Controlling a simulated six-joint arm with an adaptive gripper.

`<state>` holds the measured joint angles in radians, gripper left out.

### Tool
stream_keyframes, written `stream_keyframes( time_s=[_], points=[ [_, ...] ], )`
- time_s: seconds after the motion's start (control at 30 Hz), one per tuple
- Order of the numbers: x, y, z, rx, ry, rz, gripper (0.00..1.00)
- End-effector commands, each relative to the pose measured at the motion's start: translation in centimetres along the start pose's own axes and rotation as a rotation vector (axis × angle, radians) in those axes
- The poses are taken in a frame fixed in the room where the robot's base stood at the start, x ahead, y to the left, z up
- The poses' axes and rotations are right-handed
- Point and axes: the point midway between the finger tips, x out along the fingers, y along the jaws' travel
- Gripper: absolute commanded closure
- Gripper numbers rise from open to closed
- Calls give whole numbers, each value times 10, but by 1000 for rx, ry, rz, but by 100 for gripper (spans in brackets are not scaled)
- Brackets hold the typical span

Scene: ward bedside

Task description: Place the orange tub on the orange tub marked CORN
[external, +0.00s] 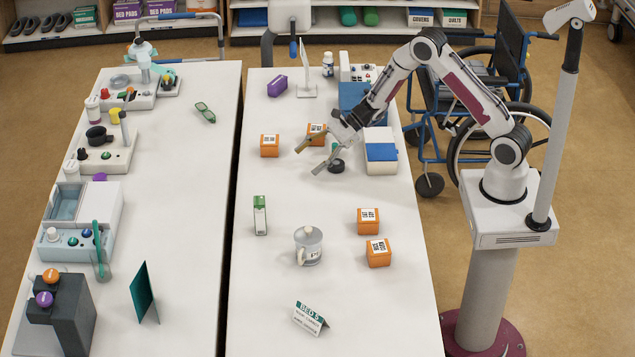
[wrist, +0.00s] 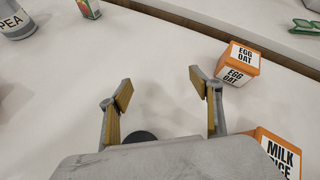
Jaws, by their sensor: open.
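My gripper (external: 308,160) is open and empty above the right table, its fingers also showing in the wrist view (wrist: 160,78). Several orange tubs with white labels stand on this table. One tub (external: 270,146), which seems to be the tub marked EGG OAT (wrist: 238,65), is left of the gripper. Another tub (external: 316,134), seemingly marked MILK RICE (wrist: 284,155), is behind the fingers and partly hidden by the arm. Two more tubs (external: 368,221) (external: 378,252) stand close together nearer the front right. Their labels are too small to read, so I cannot tell which is CORN.
A black round object (external: 336,166) lies beneath the gripper. A blue-and-white box (external: 381,152) stands right of it. A lidded mug marked PEA (external: 308,246), a green-and-white carton (external: 260,215) and a BED 5 sign (external: 310,318) stand nearer the front.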

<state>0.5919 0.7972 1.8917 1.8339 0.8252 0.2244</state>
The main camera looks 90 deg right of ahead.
Motion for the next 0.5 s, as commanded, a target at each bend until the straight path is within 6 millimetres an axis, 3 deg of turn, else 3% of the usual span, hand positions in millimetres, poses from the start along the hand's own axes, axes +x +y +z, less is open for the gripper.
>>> stream_keyframes(
  time_s=[0.2,0.5],
  points=[
    [10,-48,-19,187,-19,-151,36],
    [2,-113,-13,387,-82,-346,36]
  ],
)
